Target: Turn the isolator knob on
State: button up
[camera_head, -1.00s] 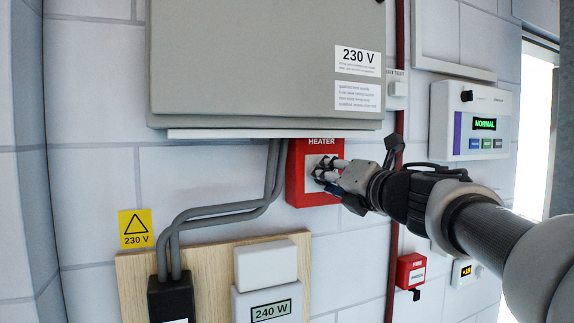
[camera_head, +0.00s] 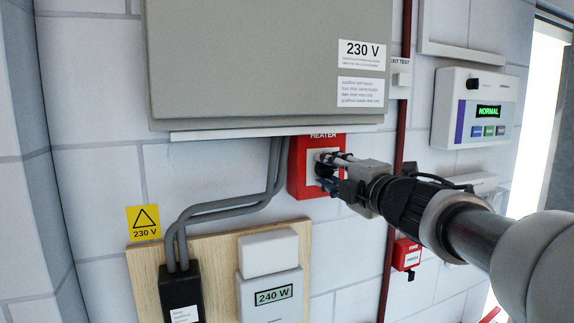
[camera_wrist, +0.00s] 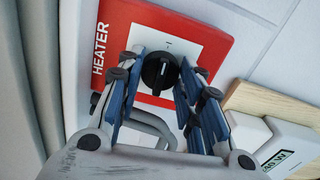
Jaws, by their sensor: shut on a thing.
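The red isolator box (camera_head: 300,180), marked HEATER, is on the wall under the grey cabinet. In the wrist view the box (camera_wrist: 210,35) has a white plate with a round black knob (camera_wrist: 160,72) that carries a pale pointer line. My gripper (camera_head: 328,168) reaches the box from the right in the head view. In the wrist view its blue-padded fingers (camera_wrist: 160,85) stand on both sides of the knob, shut on it. In the head view the knob is hidden behind my fingers.
The grey 230 V cabinet (camera_head: 240,60) overhangs the box. Grey conduits (camera_head: 225,207) run down on its left to a wooden board (camera_head: 148,275) with a 240 W unit (camera_head: 270,300). A red pipe (camera_head: 398,120) and a panel reading NORMAL (camera_head: 485,110) are to the right.

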jog(key=shift+m, duration=0.3)
jog(key=o, duration=1.1)
jog(key=v, duration=0.7)
jog(key=shift+s, duration=0.2)
